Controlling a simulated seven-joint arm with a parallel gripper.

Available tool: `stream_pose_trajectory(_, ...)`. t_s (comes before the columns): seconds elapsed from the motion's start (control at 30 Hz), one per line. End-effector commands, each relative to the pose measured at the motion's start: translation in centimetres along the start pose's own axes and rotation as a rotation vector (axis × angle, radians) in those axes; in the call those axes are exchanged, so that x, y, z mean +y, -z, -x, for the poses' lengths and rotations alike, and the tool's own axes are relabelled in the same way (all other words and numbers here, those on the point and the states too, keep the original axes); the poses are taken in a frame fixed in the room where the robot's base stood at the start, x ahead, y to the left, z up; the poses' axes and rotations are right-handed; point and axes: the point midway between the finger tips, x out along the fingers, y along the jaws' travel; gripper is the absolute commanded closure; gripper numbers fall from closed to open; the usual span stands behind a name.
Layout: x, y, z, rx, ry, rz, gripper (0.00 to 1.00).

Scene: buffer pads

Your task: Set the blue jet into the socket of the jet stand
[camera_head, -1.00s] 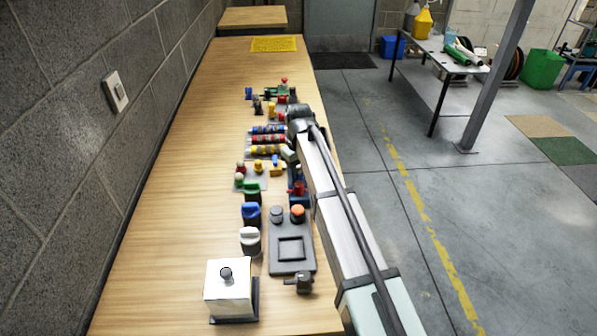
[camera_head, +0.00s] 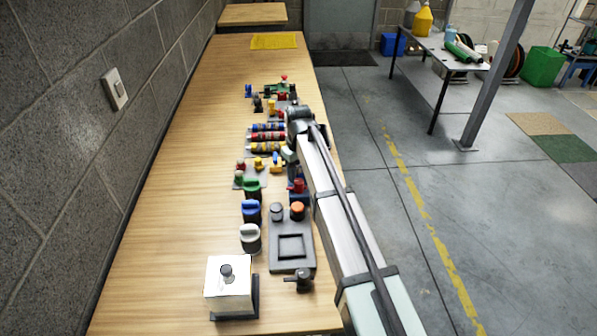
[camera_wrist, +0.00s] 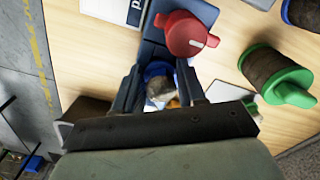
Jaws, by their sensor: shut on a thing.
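My gripper (camera_wrist: 160,92) is shut on the blue jet (camera_wrist: 158,68), whose rounded blue top shows between the fingers in the wrist view. Its lower part is hidden by the fingers and gripper body. A dark blue base (camera_wrist: 153,32), which looks like the jet stand, lies just beyond the fingers and carries a red capped piece (camera_wrist: 188,36). The red piece also shows in the head view (camera_head: 298,186), just nearer than my gripper. I cannot tell whether the blue jet touches the base, and its socket is hidden.
A green-capped jar (camera_wrist: 279,78) stands to the right in the wrist view. In the head view, blue-capped (camera_head: 251,211) and white-capped (camera_head: 250,238) jars, a grey tray (camera_head: 291,268) and a white box (camera_head: 229,290) stand nearer. The table's left side is clear.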

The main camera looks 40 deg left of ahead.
Motion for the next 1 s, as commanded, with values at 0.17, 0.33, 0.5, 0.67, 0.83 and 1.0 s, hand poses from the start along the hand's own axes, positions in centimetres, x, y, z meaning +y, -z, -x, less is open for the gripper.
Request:
stream_pose_trajectory(0.17, 0.0, 0.0, -0.2, 0.0, 0.0, 0.0, 0.9)
stream_pose_trajectory(0.33, 0.0, 0.0, -0.2, 0.0, 0.0, 0.0, 0.9)
stream_pose_trajectory(0.5, 0.0, 0.0, 0.3, 0.0, 0.0, 0.0, 0.9)
stream_pose_trajectory(0.67, 0.0, 0.0, 0.9, 0.001, 0.0, 0.0, 0.9)
stream_pose_trajectory(0.83, 0.0, 0.0, 1.7, 0.001, 0.0, 0.0, 0.9)
stream_pose_trajectory(1.0, 0.0, 0.0, 2.4, 0.0, 0.0, 0.0, 0.9)
